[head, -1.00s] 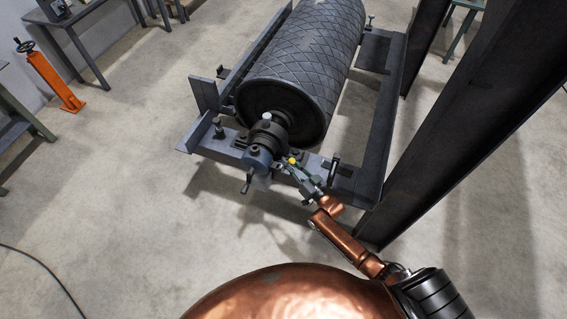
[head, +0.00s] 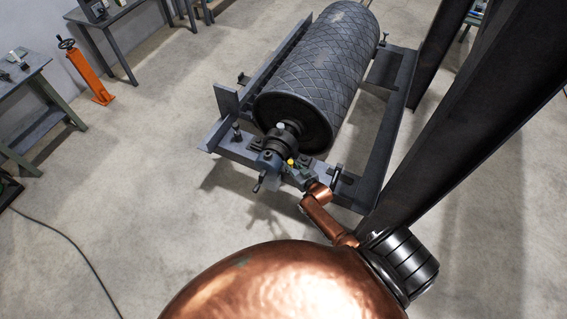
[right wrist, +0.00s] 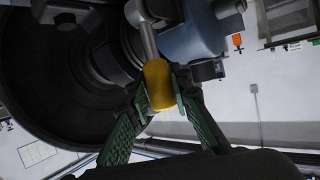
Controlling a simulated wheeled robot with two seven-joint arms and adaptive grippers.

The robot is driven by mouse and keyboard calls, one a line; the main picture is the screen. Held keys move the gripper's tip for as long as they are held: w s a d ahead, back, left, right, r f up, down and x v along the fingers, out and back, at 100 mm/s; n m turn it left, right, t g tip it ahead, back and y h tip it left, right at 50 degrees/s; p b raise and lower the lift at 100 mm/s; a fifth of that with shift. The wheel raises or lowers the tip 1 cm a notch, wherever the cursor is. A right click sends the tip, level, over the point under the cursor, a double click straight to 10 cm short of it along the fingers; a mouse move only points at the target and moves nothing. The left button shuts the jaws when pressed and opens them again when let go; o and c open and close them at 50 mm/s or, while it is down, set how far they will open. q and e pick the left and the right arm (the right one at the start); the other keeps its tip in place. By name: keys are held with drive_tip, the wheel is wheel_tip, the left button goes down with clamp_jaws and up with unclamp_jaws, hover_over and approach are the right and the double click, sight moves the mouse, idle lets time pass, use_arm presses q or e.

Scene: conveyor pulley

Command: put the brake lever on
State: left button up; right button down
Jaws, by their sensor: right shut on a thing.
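The brake lever (right wrist: 147,42) is a grey metal rod with a yellow grip, seen in the right wrist view. Its yellow end also shows as a small spot in the head view, beside the shaft end. My right gripper (right wrist: 161,84) has its green fingers on both sides of the yellow grip and is shut on it. In the head view this gripper (head: 296,169) is at the near end of the pulley, just right of the blue-grey brake housing (head: 268,162). The rod's far end reaches up by the housing; whether it is seated there I cannot tell. My left gripper is out of view.
The ribbed black pulley drum (head: 322,75) lies in a grey steel frame (head: 385,130). A dark steel post (head: 450,125) rises close to the right of my arm. An orange stand (head: 88,75) and workbenches are at the left.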

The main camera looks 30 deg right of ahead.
drive_tip(key=shift+a, duration=0.1)
idle(0.3)
drive_tip(key=c, duration=1.7)
unclamp_jaws()
drive_tip(key=shift+w, duration=0.1)
drive_tip(key=v, duration=1.2)
drive_tip(key=shift+a+r, duration=0.1)
